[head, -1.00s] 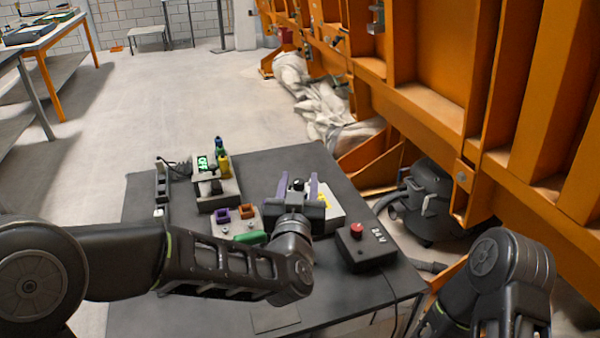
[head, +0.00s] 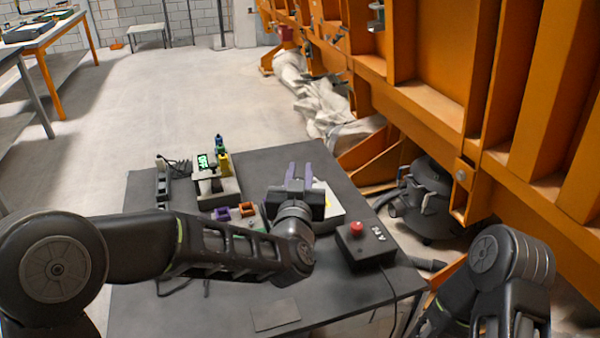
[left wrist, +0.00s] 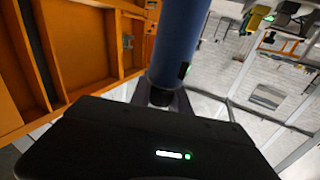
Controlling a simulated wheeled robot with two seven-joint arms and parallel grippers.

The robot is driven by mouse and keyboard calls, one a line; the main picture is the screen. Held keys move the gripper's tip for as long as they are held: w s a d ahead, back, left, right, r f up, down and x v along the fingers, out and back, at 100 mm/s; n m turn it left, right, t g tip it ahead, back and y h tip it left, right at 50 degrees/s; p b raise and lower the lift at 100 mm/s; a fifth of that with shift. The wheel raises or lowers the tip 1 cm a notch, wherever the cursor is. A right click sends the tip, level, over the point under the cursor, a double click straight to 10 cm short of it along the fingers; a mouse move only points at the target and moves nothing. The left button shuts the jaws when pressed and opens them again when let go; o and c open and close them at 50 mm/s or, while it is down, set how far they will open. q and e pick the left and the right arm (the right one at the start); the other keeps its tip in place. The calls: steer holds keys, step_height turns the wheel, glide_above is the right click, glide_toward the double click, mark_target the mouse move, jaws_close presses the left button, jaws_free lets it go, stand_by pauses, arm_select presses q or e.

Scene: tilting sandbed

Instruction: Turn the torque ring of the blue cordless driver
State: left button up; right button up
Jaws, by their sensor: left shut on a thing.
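My left gripper (head: 299,172) reaches over the dark table from the left, with its fingers pointing to the far side. In the left wrist view, a blue cylindrical body (left wrist: 182,40), which looks like the blue cordless driver, rises out of the top of the picture. Its dark lower end (left wrist: 160,94) sits between the fingers of my left gripper (left wrist: 160,100), which is shut on it. In the head view no blue shows between the fingers. The torque ring cannot be told apart clearly. My right arm (head: 497,275) shows at the lower right; its gripper is out of view.
The table (head: 275,165) holds a grey unit with a green display (head: 206,160), purple (head: 222,214) and orange (head: 247,209) blocks, a pale box (head: 330,215) beside my gripper, and a black box with a red button (head: 356,229). The orange frame (head: 500,130) stands on the right.

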arm_select(q)
jaws_close()
